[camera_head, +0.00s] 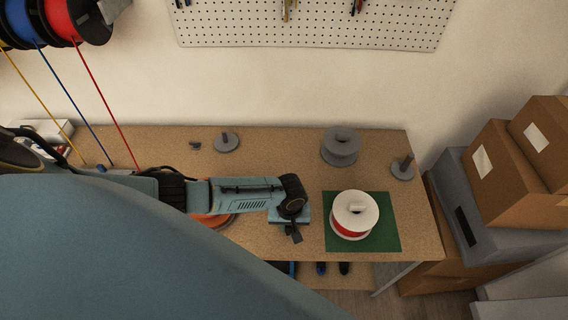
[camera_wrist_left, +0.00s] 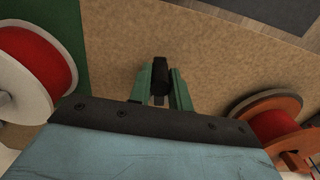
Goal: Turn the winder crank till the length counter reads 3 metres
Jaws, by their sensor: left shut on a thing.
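My left gripper (camera_head: 293,235) reaches over the table from the left, fingers down. In the left wrist view its green fingers (camera_wrist_left: 160,92) are closed on an upright black crank grip (camera_wrist_left: 160,72). An orange reel (camera_wrist_left: 253,105) wound with red wire stands beside the gripper. In the head view my arm covers most of this orange reel (camera_head: 212,220). A white spool of red wire (camera_head: 362,211) stands on a green mat (camera_head: 388,240) right of the gripper. The length counter's reading cannot be made out. My right gripper is not in view.
A grey empty spool (camera_head: 340,146) and two grey posts (camera_head: 226,141) (camera_head: 403,168) stand toward the back of the table (camera_head: 290,145). Red, blue and yellow wires run down from spools (camera_head: 62,18) at upper left. Boxes (camera_head: 498,172) stand right of the table.

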